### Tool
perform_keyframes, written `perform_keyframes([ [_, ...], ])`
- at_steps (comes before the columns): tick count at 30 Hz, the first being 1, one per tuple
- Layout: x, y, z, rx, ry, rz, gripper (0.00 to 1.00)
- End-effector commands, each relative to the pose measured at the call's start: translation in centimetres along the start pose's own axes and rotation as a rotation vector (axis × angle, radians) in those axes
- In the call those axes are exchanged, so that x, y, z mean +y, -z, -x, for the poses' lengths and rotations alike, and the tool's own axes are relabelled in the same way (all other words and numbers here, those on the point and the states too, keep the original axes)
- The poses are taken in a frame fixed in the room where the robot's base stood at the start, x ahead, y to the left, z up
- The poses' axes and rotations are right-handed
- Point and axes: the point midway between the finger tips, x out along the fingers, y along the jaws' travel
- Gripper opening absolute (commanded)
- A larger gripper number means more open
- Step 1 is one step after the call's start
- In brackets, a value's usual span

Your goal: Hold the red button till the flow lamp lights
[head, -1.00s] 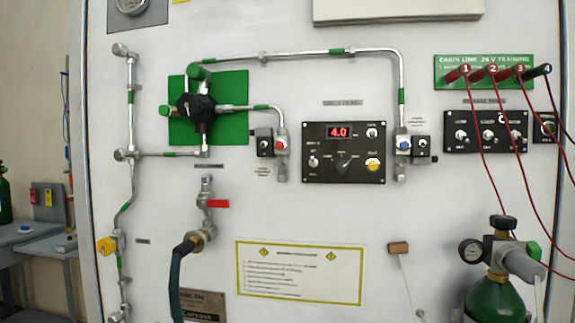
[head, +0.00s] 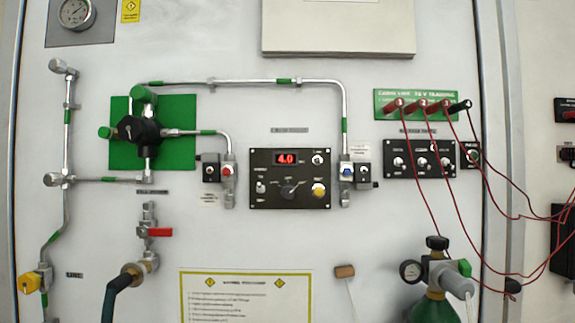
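A small red button (head: 227,170) sits on the pipe fitting just left of the black control panel (head: 289,203), with a small black switch box (head: 210,171) beside it. A blue button (head: 346,171) sits on the matching fitting right of the panel. The panel has a red display (head: 286,159) reading 4.0, a dark knob (head: 289,191) and a round yellow button or lamp (head: 318,190). I cannot tell which part is the flow lamp, nor read the small labels. My gripper is not in view, and nothing is seen touching the red button.
A green plate (head: 117,160) carries a black regulator on the left. A red-handled valve (head: 160,232) and hose hang below. Red leads (head: 436,160) run from the green terminal strip to the right. A green cylinder (head: 433,307) stands at lower right. The wall before the panel is clear.

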Motion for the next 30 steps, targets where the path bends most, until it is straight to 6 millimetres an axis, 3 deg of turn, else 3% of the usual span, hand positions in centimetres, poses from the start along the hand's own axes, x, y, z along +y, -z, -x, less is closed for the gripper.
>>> perform_keyframes([
  [9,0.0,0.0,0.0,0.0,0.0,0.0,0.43],
  [16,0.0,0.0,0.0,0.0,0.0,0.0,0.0],
  [30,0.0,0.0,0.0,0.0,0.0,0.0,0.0],
])
